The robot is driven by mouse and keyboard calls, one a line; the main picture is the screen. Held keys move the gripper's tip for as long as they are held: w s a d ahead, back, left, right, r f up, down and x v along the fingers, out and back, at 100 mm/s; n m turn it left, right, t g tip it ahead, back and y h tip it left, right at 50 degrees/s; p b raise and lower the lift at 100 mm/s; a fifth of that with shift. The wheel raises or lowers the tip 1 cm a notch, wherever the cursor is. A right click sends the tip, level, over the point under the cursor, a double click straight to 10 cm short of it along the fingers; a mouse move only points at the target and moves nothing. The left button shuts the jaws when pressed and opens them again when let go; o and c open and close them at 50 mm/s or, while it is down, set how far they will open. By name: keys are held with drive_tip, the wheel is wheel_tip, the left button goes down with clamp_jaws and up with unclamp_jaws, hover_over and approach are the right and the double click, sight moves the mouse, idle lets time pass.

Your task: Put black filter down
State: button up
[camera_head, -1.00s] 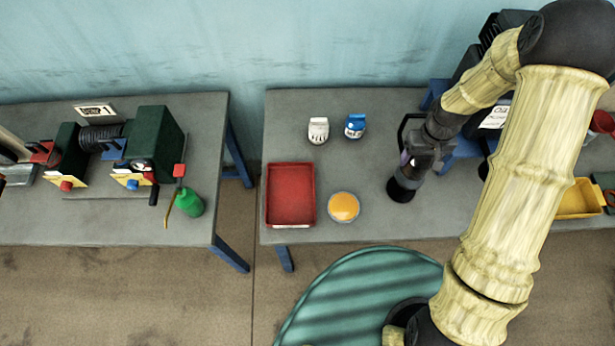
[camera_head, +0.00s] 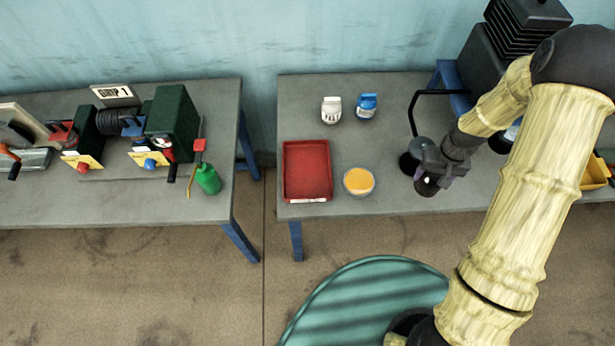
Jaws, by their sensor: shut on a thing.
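My gripper (camera_head: 432,174) is shut on a small, dark cylindrical thing, which appears to be the black filter (camera_head: 426,187). The gripper is over the right-hand grey table (camera_head: 385,206), close to its front edge. The filter is tilted, and its lower end points down and toward the front. My gripper hides part of it. I cannot tell whether the filter touches the table.
A black round base (camera_head: 407,163) with a bent black rod (camera_head: 413,104) stands right behind my gripper. Table between bowl and gripper is clear.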

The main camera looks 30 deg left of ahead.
drive_tip(key=d+f+m+b, duration=0.4)
drive_tip(key=d+f, duration=0.4)
drive_tip(key=f, duration=0.1)
drive_tip(key=shift+w+d+f, duration=0.2)
drive_tip(key=shift+w, duration=0.15)
